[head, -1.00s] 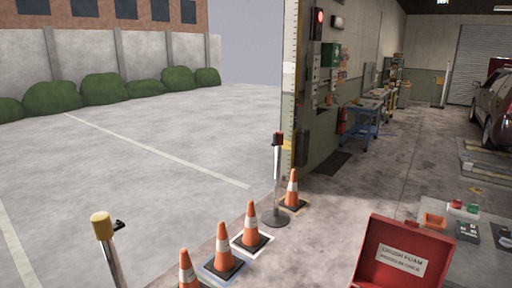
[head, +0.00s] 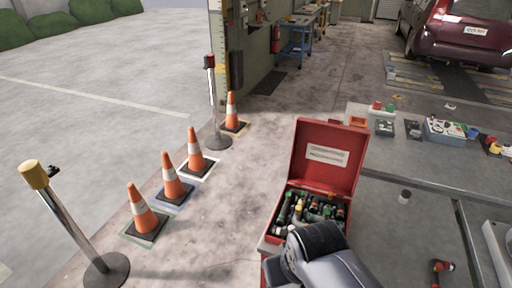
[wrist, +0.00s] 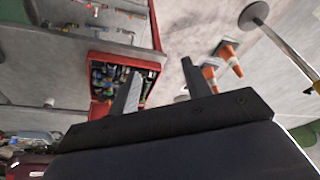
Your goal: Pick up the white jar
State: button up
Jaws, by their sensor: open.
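A small white thing left of the case in the wrist view (wrist: 48,102) seems to be the same jar. My gripper (wrist: 162,82) is open and empty, with its two dark fingers apart near the red case. In the head view my arm's end covers the case's front, and the fingertips are hidden.
The open red case (head: 327,155) holds many small bottles. Orange cones (head: 146,212) and posts (head: 70,220) stand at left. A dark red car (head: 460,32) is at the back right.

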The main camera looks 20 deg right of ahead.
aim_at(405, 194)
jog(key=z, duration=1.8)
jog(key=i+l, duration=0.35)
jog(key=i+l+u, duration=0.15)
jog(key=i+l, duration=0.2)
jog(key=l, duration=0.2)
